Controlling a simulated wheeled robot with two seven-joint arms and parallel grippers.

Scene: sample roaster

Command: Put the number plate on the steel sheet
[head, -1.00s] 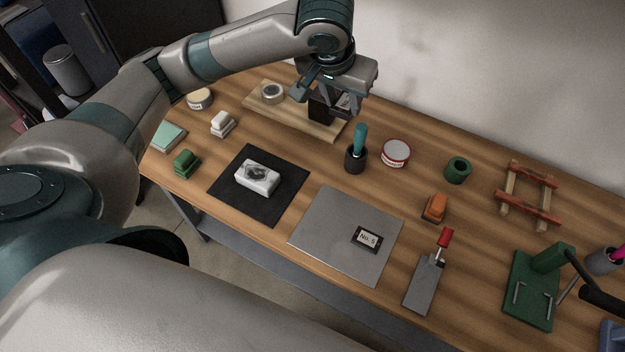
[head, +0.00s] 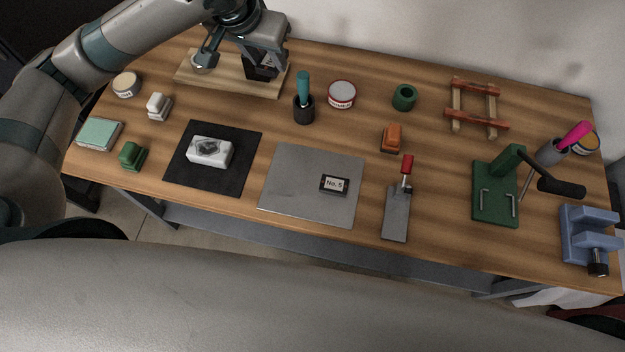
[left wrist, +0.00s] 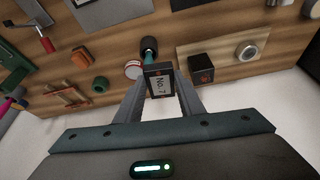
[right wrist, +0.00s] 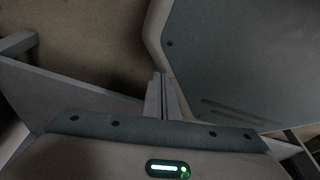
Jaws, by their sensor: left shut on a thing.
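The steel sheet (head: 290,190) lies flat on the bench in the head view. A dark plate marked No. 5 (head: 334,184) lies on its right part. My left gripper (left wrist: 160,75) is shut on a dark-framed plate marked No. 7 (left wrist: 161,86), which stands between its fingertips in the left wrist view. In the head view my left gripper (head: 264,62) is over the wooden board at the back left, away from the sheet; its fingers are partly hard to make out. My right gripper (right wrist: 161,98) shows in the right wrist view with its fingers together, nothing visible between them.
The wooden board (head: 225,85) carries a dark block (left wrist: 201,68) and a round metal piece (left wrist: 247,51). A teal-handled tool in a dark cup (head: 303,108), a red-rimmed tin (head: 342,94) and a black mat with a white block (head: 210,152) stand around the sheet.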

